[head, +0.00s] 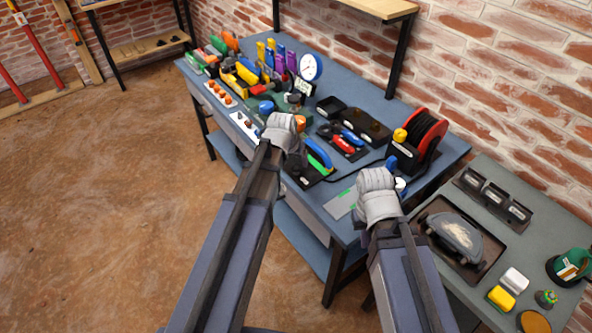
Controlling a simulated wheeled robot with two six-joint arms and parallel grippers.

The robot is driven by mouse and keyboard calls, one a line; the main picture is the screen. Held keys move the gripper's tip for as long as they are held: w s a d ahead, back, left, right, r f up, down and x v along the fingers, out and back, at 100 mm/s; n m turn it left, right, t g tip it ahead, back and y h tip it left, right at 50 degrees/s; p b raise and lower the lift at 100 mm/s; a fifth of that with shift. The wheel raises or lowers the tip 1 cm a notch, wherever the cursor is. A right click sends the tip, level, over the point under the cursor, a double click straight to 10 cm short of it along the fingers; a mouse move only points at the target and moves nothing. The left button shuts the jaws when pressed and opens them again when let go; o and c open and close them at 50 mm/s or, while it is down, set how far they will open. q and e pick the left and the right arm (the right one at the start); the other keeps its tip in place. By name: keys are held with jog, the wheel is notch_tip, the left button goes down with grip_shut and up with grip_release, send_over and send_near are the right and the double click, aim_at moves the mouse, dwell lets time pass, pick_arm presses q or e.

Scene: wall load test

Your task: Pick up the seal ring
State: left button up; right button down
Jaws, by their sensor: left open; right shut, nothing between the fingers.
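I cannot pick out a seal ring for certain in the head view; the small parts are too small to tell apart or are behind my arms. My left gripper (290,136) is open above the front middle of the blue-grey workbench (375,103). Its fingertips are mostly hidden behind its own wrist. My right gripper (379,184) is shut and empty near the bench's right end, beside a small blue and white item (392,164). Whether it touches that item I cannot tell.
A red cable reel (426,137) stands at the bench's right end. Black bins (367,125), a white dial (311,67) and coloured tools crowd the bench. A side table at right holds a dark tray with a grey part (455,234). Open floor (100,220) lies left.

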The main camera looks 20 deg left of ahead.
aim_at(296, 167)
pick_arm(q)
jog(key=b+x, duration=0.4)
jog(key=x, duration=0.1)
jog(key=shift+f+b, duration=0.15)
jog(key=shift+b, duration=0.15)
jog(key=shift+c, duration=0.2)
grip_shut()
